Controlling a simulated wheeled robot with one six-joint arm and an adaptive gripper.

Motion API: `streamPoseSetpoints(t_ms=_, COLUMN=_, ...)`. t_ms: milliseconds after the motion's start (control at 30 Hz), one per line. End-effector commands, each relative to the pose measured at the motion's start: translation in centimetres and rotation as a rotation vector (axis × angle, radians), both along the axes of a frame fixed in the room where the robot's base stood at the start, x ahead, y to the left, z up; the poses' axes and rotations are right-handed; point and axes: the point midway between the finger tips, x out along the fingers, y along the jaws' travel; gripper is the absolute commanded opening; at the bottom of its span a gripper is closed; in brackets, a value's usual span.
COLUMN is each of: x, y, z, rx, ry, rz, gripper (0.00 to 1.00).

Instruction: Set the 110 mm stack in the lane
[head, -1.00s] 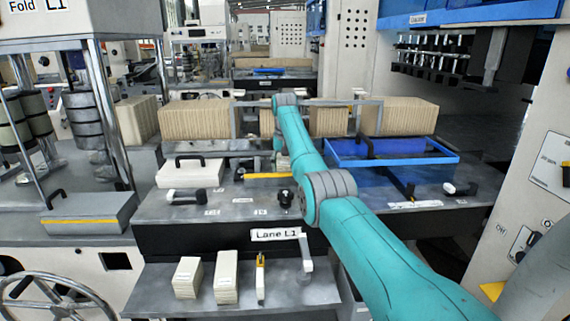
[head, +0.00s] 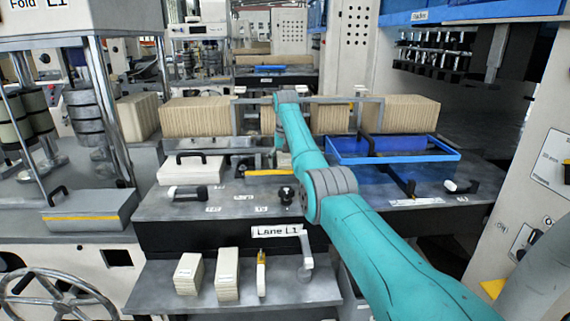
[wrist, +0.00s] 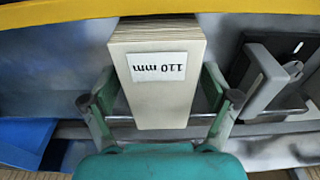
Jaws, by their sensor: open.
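The 110 mm stack (wrist: 160,103) is a pale block of sheets with a white label, which reads upside down in the wrist view. My gripper (wrist: 161,85) is open, with one teal finger on each side of the stack. A narrow gap shows at the right finger; contact on the left is hard to tell. I cannot tell how the stack's underside rests.
A yellow edge (wrist: 60,12) runs past the stack's far end. A grey bracket (wrist: 265,85) stands close on the right. Two pale stacks (head: 188,274) (head: 227,275) and a yellow-topped tool (head: 261,272) stand on the front shelf.

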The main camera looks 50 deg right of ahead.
Motion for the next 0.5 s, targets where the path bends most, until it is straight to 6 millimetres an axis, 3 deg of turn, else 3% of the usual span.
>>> streamPoseSetpoints(t_ms=167, x=0.0, y=0.1, z=1.7, rx=-0.002, ry=-0.003, rz=0.0, gripper=0.87)
streamPoseSetpoints(t_ms=500, x=-0.6, y=0.7, z=8.2, rx=-0.002, ry=-0.002, rz=0.0, gripper=0.87)
